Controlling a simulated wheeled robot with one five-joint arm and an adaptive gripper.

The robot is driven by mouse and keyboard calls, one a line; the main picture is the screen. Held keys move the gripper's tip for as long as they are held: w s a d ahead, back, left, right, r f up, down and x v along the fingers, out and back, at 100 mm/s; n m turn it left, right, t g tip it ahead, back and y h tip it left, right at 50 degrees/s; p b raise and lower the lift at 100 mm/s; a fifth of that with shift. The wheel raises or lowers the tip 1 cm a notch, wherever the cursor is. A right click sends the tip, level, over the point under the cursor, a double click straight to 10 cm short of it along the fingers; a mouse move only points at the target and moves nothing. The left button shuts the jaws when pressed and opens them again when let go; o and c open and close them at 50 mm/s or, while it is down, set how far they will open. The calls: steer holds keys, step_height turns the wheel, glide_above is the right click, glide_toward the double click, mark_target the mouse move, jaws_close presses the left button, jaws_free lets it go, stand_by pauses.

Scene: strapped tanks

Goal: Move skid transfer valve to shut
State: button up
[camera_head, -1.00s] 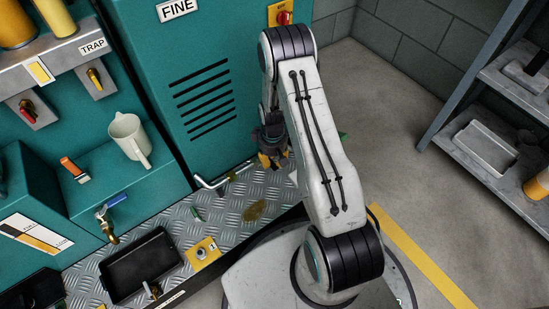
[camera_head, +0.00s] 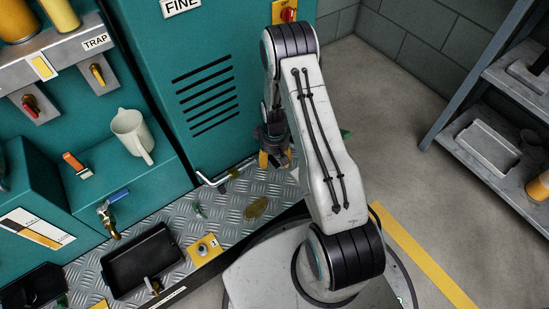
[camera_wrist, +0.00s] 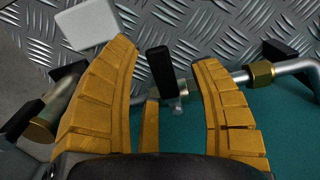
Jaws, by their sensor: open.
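In the wrist view a valve with a short black handle (camera_wrist: 161,72) sits on a metal pipe line (camera_wrist: 300,66) with brass nuts. I take it for the skid transfer valve, though no label on it can be read. My gripper (camera_wrist: 170,70) is open, its yellow fingers on either side of the black handle in that view. I cannot tell whether either finger touches it. In the head view my gripper (camera_head: 275,158) is low beside the teal cabinet, near the bent pipe (camera_head: 211,182). The handle is not clearly seen there.
A blue-handled valve (camera_head: 117,196), a black tray (camera_head: 140,262) and a yellow panel with a knob (camera_head: 203,249) are to the left. A cream jug (camera_head: 132,132) stands on the teal ledge. Grey shelving (camera_head: 490,145) stands at the right, with clear floor before it.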

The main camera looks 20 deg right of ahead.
mark_target(274, 160)
steer(key=shift+r, duration=0.1)
step_height(274, 160, up, 12)
stand_by(0.7)
stand_by(0.8)
